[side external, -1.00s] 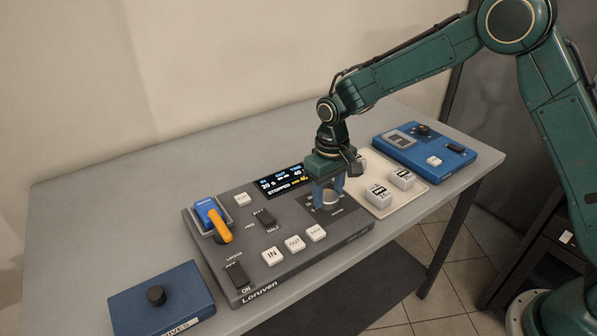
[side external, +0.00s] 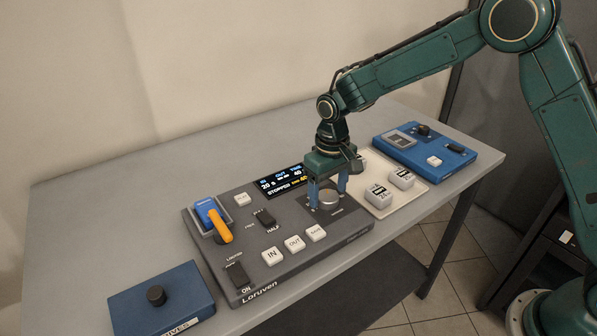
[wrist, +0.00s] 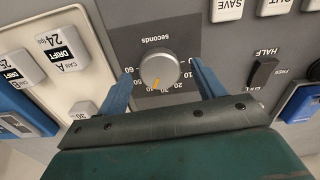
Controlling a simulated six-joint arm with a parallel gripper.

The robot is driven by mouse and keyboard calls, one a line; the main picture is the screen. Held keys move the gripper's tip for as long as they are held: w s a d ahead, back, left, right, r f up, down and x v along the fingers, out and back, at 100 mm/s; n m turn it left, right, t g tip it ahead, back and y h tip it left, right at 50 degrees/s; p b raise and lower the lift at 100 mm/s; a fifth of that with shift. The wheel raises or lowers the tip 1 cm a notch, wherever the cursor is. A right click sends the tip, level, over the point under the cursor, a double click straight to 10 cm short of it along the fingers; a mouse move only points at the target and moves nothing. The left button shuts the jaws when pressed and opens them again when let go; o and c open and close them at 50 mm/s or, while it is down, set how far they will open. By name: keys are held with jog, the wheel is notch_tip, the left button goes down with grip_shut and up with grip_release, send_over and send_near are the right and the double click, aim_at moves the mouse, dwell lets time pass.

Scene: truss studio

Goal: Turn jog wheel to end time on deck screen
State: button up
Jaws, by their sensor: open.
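The pointer is near the 40 mark. My gripper (side external: 328,190) is open, its blue fingers on either side of the wheel, with gaps between fingers and wheel in the wrist view (wrist: 161,84). The deck screen (side external: 282,181) is lit and seems to read IN 20, OUT blank, a third column 40, and STOPPED below; its right end is partly hard to read.
The deck (side external: 247,279) also carries white IN, OUT and SAVE keys, black switches and an orange-handled blue lever (side external: 217,222). A cream tray (side external: 385,209) with white blocks and a blue box (side external: 424,152) stand to the right. Another blue box (side external: 180,306) stands at left.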

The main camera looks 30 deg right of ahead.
aim_at(330, 196)
notch_tip(330, 196, up, 13)
jog(key=shift+r, duration=0.2)
dwell(0.4)
jog(key=shift+r, duration=0.1)
jog(key=s+d+r+t, duration=0.25)
jog(key=s+r, duration=0.25)
jog(key=s, duration=0.3)
jog(key=s+d+r+t, duration=0.1)
jog(key=s+d+r, duration=0.35)
jog(key=s, duration=0.25)
jog(key=s+d+f+t, duration=0.1)
jog(key=s, duration=0.6)
jog(key=s+d+f+t, duration=0.1)
jog(key=s+d, duration=0.1)
jog(key=s, duration=0.6)
jog(key=shift+s+f+m, duration=0.15)
jog(key=shift+f+m, duration=0.2)
jog(key=shift+m, duration=0.05)
